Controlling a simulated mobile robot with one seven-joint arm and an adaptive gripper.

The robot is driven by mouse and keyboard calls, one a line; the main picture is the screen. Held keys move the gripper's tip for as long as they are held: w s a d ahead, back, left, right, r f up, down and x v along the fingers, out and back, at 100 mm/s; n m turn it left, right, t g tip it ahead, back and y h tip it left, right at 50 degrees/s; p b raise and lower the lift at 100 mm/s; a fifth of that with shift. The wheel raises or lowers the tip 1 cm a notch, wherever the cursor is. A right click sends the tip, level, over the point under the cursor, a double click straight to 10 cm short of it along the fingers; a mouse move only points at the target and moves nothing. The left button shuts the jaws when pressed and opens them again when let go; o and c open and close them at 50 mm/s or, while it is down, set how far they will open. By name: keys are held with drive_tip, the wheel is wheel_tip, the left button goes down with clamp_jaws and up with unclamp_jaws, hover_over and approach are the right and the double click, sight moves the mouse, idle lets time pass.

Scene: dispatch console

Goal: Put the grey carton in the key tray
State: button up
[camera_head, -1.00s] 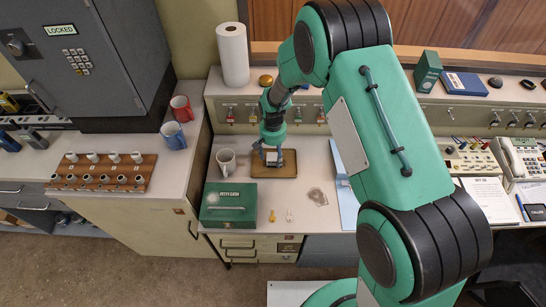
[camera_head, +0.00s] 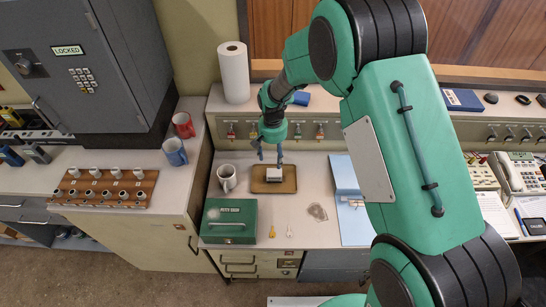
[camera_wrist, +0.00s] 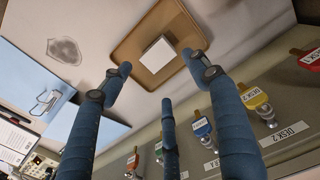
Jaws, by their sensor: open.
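The grey carton (camera_head: 274,174), a small box with a pale top, rests inside the brown key tray (camera_head: 289,186) on the desk. In the wrist view the carton (camera_wrist: 158,54) lies within the rim of the tray (camera_wrist: 187,34), near its middle. My gripper (camera_head: 271,156) is open and empty just above the carton. In the wrist view its fingers (camera_wrist: 160,78) are spread, with clear space between them and the carton.
A white mug (camera_head: 227,179) stands left of the tray. A green petty cash box (camera_head: 229,222) is at front left. A blue folder (camera_head: 352,205) lies right. Hooks with coloured key tags (camera_head: 298,131) line the panel behind.

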idle(0.7)
drive_tip(key=s+d+r+t, duration=0.1)
drive_tip(key=s+d+r, duration=0.25)
drive_tip(key=r, duration=0.55)
drive_tip(key=s+d+r+t, duration=0.1)
drive_tip(key=s+d+r, duration=0.25)
drive_tip(key=r, duration=0.55)
drive_tip(key=s+d+r+t, duration=0.1)
drive_tip(key=s+d+r, duration=0.3)
drive_tip(key=r, duration=0.5)
drive_tip(key=s+d+r+t, duration=0.1)
drive_tip(key=s+d+r, duration=0.2)
drive_tip(key=s, duration=0.5)
drive_tip(key=s+d+r, duration=0.4)
drive_tip(key=s, duration=0.4)
drive_tip(key=s+d+r+t, duration=0.1)
drive_tip(key=s+d+r, duration=0.2)
drive_tip(key=s, duration=0.5)
drive_tip(key=shift+d+r+t, duration=0.25)
drive_tip(key=shift+r+t, duration=0.05)
drive_tip(key=shift+r, duration=0.45)
drive_tip(key=shift+s, duration=0.1)
